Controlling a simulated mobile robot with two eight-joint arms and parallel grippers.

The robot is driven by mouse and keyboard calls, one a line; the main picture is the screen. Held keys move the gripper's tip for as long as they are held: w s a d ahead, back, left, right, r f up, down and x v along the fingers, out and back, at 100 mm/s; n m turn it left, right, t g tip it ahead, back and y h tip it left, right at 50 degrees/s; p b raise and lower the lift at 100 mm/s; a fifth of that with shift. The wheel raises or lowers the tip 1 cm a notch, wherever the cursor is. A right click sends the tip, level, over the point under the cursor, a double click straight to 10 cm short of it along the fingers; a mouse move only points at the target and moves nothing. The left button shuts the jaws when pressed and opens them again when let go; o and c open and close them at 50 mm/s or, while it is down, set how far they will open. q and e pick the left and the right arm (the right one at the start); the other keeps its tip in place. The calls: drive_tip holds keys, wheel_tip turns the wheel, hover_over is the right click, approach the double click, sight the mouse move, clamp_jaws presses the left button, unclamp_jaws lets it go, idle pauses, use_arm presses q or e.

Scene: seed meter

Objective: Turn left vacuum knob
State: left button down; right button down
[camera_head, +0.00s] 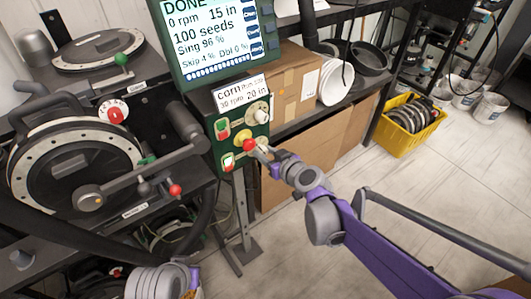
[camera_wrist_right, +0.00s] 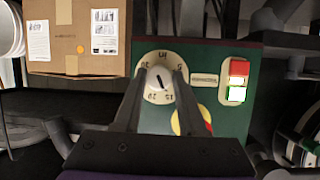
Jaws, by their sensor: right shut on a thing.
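A green control panel (camera_head: 240,130) stands below the display and carries dials and buttons. My right gripper (camera_head: 263,151) reaches its lower dial from the right. In the right wrist view, a white knob (camera_wrist_right: 158,80) on a round numbered dial marked "IN" sits between the fingertips of my right gripper (camera_wrist_right: 160,77), which is shut on it. The dial appears upside down there, with a dark pointer line on the knob. In the head view the gripper mostly hides this knob. The upper dial (camera_head: 261,114) is free. My left arm shows at the bottom left, its gripper out of view.
A red stop button on yellow (camera_head: 249,144) is close beside the gripped knob. Red and green buttons (camera_wrist_right: 237,80) are on the same panel. A display (camera_head: 215,40) stands above. Cardboard boxes (camera_head: 292,95) are behind, and a yellow crate (camera_head: 408,125) is on the floor.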

drive_tip(key=shift+w+d+m+g+y, duration=0.1)
drive_tip(key=shift+m+g+y, duration=0.2)
drive_tip(key=shift+m, duration=0.3)
drive_tip(key=shift+d+m+g+y, duration=0.1)
drive_tip(key=shift+m+g+y, duration=0.2)
drive_tip(key=shift+m+y, duration=0.45)
drive_tip(key=m+g+y, duration=0.1)
drive_tip(key=m+y, duration=0.1)
drive_tip(key=m, duration=0.2)
drive_tip(key=shift+w+d+f, duration=0.1)
drive_tip(key=shift+c, duration=2.4)
unclamp_jaws()
